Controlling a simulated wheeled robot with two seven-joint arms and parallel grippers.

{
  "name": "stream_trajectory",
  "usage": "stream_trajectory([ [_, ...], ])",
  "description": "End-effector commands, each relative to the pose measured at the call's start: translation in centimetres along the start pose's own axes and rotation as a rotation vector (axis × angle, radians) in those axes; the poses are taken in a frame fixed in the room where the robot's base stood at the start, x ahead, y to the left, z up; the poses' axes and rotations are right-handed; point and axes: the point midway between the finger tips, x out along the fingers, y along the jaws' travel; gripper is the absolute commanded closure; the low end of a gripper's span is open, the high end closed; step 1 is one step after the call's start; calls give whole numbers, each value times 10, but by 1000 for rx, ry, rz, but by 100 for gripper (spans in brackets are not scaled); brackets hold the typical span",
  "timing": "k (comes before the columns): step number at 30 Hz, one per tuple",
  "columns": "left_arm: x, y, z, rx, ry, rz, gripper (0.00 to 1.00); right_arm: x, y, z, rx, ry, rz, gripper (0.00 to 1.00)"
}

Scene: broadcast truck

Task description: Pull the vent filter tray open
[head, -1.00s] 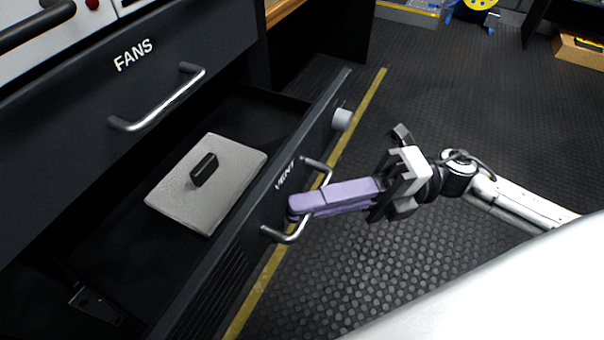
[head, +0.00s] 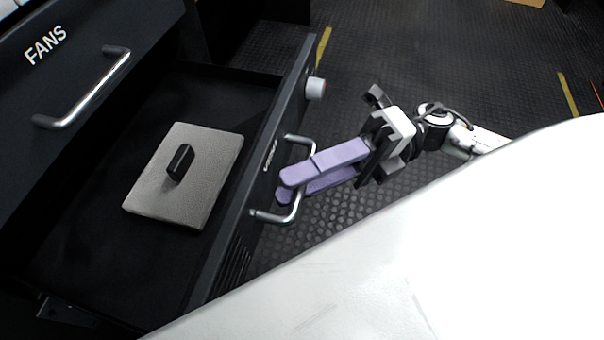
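The vent filter tray (head: 84,243) is a dark drawer, pulled well out below the FANS drawer. A grey square filter pad (head: 213,165) with a black grip lies in it. The tray's front carries a silver bar handle (head: 299,200). My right gripper (head: 287,187) is at this handle from the right. Its two purple fingers are parted, one above the other, with the bar between them and a gap showing, so it is open around the handle. Whether a finger touches the bar cannot be told. My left gripper is out of view.
The FANS drawer front (head: 100,40) with its silver handle (head: 85,95) is above left and closed. A round grey knob (head: 315,88) sticks out of the tray front's far end. Dark textured floor (head: 480,60) lies clear beyond my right arm.

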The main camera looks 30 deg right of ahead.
Motion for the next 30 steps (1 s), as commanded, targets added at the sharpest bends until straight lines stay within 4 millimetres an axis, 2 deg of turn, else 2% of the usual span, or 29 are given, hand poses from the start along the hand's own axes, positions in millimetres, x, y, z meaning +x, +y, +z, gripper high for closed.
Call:
stream_trajectory([
  [10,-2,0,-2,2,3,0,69,-6,-1,1,1,-2,-3,71],
  [17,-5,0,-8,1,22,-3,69,-47,-1,1,4,-4,-5,71],
  [24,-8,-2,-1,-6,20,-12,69,-88,0,1,2,-2,-3,71],
  [30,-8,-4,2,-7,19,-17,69,-102,0,0,0,0,0,71],
])
